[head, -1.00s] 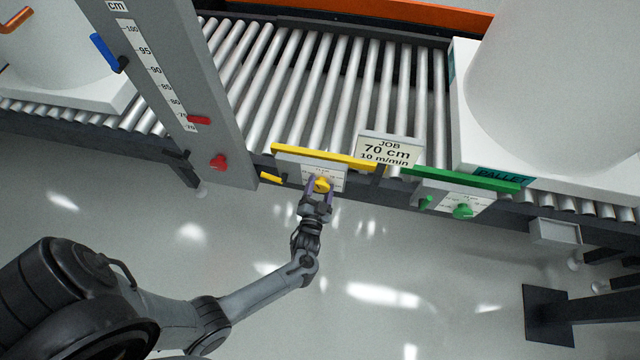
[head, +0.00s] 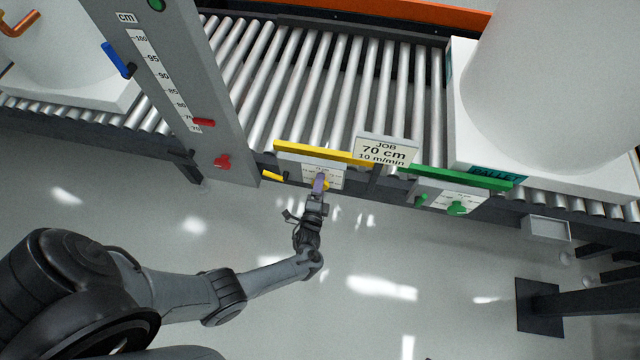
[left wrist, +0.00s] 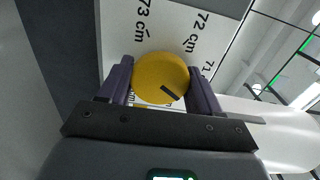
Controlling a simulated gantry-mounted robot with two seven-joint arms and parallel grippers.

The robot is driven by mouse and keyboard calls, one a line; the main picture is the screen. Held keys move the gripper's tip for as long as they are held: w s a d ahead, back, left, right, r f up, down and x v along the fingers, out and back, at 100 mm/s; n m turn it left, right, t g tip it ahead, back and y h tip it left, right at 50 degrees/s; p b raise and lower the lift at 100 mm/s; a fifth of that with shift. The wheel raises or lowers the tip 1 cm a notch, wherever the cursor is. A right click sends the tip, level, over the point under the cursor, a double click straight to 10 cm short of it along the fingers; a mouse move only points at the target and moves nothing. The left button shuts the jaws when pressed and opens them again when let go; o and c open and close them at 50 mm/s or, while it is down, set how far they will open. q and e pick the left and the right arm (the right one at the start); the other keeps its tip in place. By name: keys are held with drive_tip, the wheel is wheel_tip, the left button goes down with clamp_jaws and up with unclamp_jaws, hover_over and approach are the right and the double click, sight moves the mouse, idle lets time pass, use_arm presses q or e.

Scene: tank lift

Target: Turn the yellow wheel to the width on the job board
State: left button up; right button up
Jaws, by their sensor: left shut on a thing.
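The yellow wheel (left wrist: 160,76) sits between the two purple fingers of my left gripper (left wrist: 161,84), which is shut on it. In the head view the gripper (head: 320,186) mostly covers the wheel. The white dial plate (left wrist: 118,25) around the wheel shows 73 cm, 72 cm and part of 71. A dark mark on the wheel slants toward the lower right, toward the right finger; the number there is hidden. The job board (head: 386,151) reads 70 cm, 10 m/min. My right gripper is not in view.
A yellow bar (head: 322,153) runs above the dial plate. To the right stand a green bar (head: 462,178) and a green knob (head: 457,208). A grey post (head: 165,90) with a cm scale and red pointer stands left. A white tank (head: 555,85) rests on a pallet at right.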

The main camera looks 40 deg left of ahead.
use_arm(q)
drive_tip(key=m, duration=0.3)
drive_tip(key=shift+m+p, duration=0.4)
drive_tip(key=shift+m, duration=0.7)
drive_tip(key=o, duration=1)
drive_tip(key=shift+o, duration=0.2)
drive_tip(key=shift+s, duration=0.1)
drive_tip(key=p+v, duration=0.2)
drive_tip(key=v, duration=0.8)
drive_tip(key=shift+s+d, duration=0.15)
drive_tip(key=shift+s, duration=0.15)
